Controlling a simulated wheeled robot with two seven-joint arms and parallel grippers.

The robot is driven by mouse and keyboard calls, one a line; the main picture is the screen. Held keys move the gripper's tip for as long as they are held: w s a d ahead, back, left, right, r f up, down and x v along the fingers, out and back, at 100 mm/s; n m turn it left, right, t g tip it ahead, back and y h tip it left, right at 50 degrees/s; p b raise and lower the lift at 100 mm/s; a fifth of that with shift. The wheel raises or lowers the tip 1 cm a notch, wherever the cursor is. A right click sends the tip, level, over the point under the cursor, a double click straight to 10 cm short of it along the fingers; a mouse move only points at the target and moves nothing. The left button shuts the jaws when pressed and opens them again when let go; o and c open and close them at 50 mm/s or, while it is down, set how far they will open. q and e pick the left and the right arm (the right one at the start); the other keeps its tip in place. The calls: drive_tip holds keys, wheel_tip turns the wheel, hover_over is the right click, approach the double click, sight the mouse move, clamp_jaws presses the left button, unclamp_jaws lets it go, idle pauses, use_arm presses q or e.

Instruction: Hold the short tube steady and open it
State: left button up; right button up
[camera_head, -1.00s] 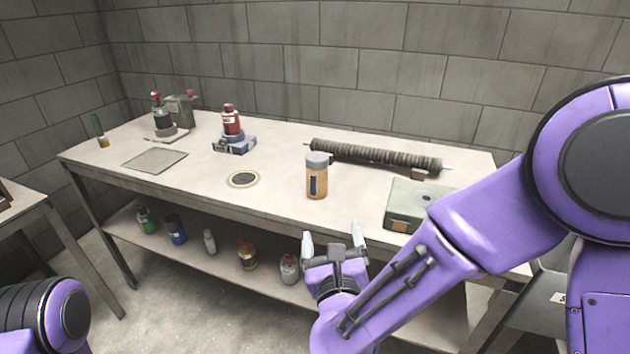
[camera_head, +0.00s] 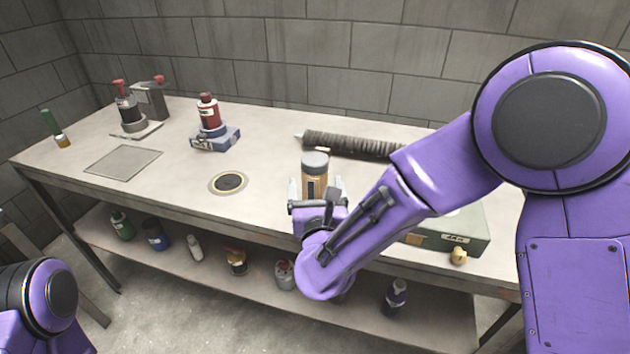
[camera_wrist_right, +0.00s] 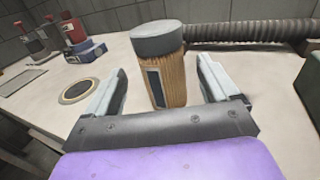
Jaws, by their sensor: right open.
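The short tube (camera_head: 315,173) is a tan ribbed cylinder with a grey cap (camera_head: 315,159) and a dark window on its side. It stands upright on the bench near the front edge. My right gripper (camera_head: 315,188) is open, with one finger on each side of the tube. In the right wrist view the tube (camera_wrist_right: 172,85) stands between the two pale fingers (camera_wrist_right: 165,85), and gaps show on both sides. The tube's base is hidden by the gripper. My left gripper is out of view; only part of my left arm shows at the lower left.
A dark ribbed long tube (camera_head: 352,145) lies behind the short tube. A green box (camera_head: 465,232) is to the right, partly behind my right arm. A round dark disc (camera_head: 229,183) and a red bottle (camera_head: 209,112) on a blue block (camera_head: 215,139) are to the left. Bottles stand on the lower shelf.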

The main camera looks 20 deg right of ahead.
sight(316, 182)
drive_tip(key=x, duration=0.5)
drive_tip(key=shift+d+p, duration=0.1)
drive_tip(key=shift+p, duration=0.25)
drive_tip(key=shift+s, duration=0.1)
drive_tip(key=c, duration=1.1)
drive_tip(key=shift+o, duration=0.2)
drive_tip(key=shift+r, duration=0.5)
drive_tip(key=s+a+r, duration=0.4)
drive_tip(key=s+r, duration=0.8)
drive_tip(key=s, duration=0.1)
drive_tip(key=shift+s, duration=0.3)
drive_tip(key=o, duration=0.5)
drive_tip(key=c, duration=0.9)
drive_tip(key=shift+c, duration=0.2)
